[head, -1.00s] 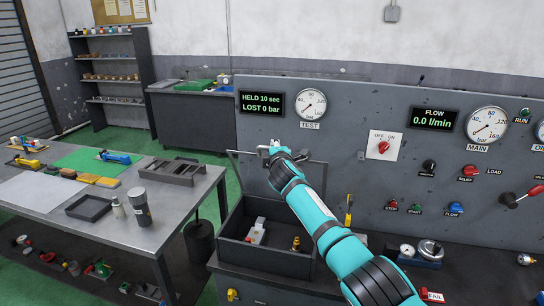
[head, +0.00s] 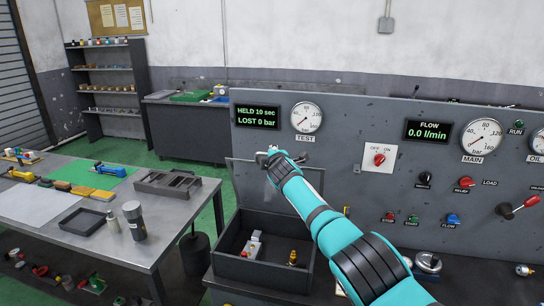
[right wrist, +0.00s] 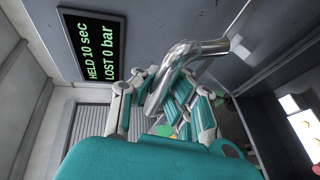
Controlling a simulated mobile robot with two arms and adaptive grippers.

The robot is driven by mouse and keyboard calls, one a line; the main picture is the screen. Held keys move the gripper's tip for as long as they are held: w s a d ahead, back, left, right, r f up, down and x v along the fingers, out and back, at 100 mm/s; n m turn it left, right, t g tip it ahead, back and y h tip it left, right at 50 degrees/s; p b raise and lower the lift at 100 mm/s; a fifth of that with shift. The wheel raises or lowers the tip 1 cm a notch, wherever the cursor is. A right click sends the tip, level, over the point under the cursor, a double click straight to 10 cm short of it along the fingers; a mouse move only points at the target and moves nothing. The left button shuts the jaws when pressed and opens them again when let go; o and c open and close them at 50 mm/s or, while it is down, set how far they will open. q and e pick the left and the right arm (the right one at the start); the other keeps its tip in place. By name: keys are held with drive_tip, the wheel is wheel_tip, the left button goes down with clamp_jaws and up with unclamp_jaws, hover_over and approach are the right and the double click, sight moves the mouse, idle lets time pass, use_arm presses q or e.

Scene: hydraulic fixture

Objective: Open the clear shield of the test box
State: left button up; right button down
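The dark grey test box (head: 226,250) stands on the bench below the TEST gauge. Its clear shield (head: 240,180) stands raised at the back of the box, leaving the top uncovered. Inside are a grey-white block (head: 253,244) and a brass fitting (head: 293,257). My right gripper (head: 270,156) is at the shield's top edge, by its handle, with the arm crossing in front of the shield. In the right wrist view, the bent chrome handle (right wrist: 185,68) runs among the fingers, which stand apart; firm contact is not clear. My left gripper is out of view.
The grey panel (head: 350,125) with gauges, knobs and a red lever (head: 518,205) rises behind the box. A metal table (head: 165,225) with trays and bottles stands to the left. A dark bin (head: 195,252) sits between table and bench.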

drive_tip(key=shift+a+r, duration=0.15)
drive_tip(key=shift+r, duration=0.35)
drive_tip(key=c, duration=1.6)
unclamp_jaws()
drive_tip(key=shift+s, duration=0.25)
drive_tip(key=shift+f, duration=0.2)
drive_tip(key=shift+s, duration=0.5)
drive_tip(key=v, duration=0.6)
drive_tip(key=shift+s+r, duration=0.2)
